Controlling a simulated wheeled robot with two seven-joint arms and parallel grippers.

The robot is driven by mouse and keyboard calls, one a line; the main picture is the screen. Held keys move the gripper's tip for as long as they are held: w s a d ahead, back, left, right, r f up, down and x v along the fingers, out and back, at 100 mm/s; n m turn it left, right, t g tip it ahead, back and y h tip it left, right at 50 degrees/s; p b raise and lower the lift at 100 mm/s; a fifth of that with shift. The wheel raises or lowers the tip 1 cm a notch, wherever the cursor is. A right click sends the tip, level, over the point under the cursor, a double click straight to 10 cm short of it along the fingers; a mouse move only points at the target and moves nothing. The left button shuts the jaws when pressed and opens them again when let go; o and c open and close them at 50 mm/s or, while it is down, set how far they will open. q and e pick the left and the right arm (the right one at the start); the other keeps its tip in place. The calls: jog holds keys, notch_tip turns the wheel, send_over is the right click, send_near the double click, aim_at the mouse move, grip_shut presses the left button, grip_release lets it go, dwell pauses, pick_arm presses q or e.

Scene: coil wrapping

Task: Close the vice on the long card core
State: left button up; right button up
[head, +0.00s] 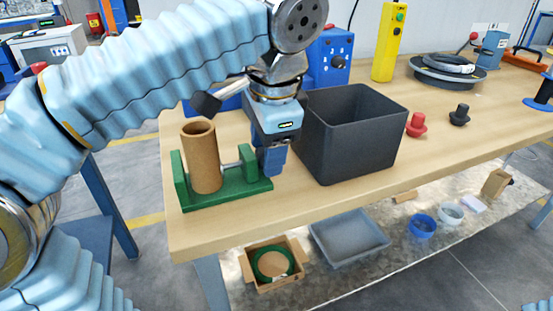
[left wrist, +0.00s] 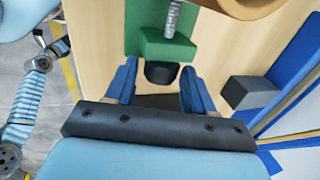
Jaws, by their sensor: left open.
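The green vice (head: 228,196) stands at the table's front left corner. The brown card core (head: 203,162) stands upright in it, between the left jaw and the screw side. My left gripper (head: 272,165) points down at the vice's right end. In the left wrist view its open blue fingers (left wrist: 158,88) lie on either side of a black knob (left wrist: 161,74), apart from it as far as I can see. The knob sits outside the green end block (left wrist: 166,47), with the grey screw (left wrist: 173,18) beyond. The core's rim (left wrist: 248,8) shows at the top. My right gripper is out of view.
A black bin (head: 352,140) stands close to the right of my left gripper. Red (head: 416,125) and black (head: 460,115) knobbed pieces stand further right. A grey block (left wrist: 250,93) lies near the gripper in the left wrist view. The table's front edge is close to the vice.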

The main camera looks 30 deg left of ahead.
pick_arm(q)
jog(key=shift+s+d+f+t+y+b, duration=0.2)
jog(key=shift+f+t+y+b, duration=0.2)
jog(key=shift+t+y+b, duration=0.35)
jog(key=shift+d+t+y, duration=0.1)
jog(key=shift+t+y, duration=0.35)
jog(key=shift+y, duration=0.2)
jog(key=shift+r, duration=0.15)
jog(key=shift+r, duration=0.15)
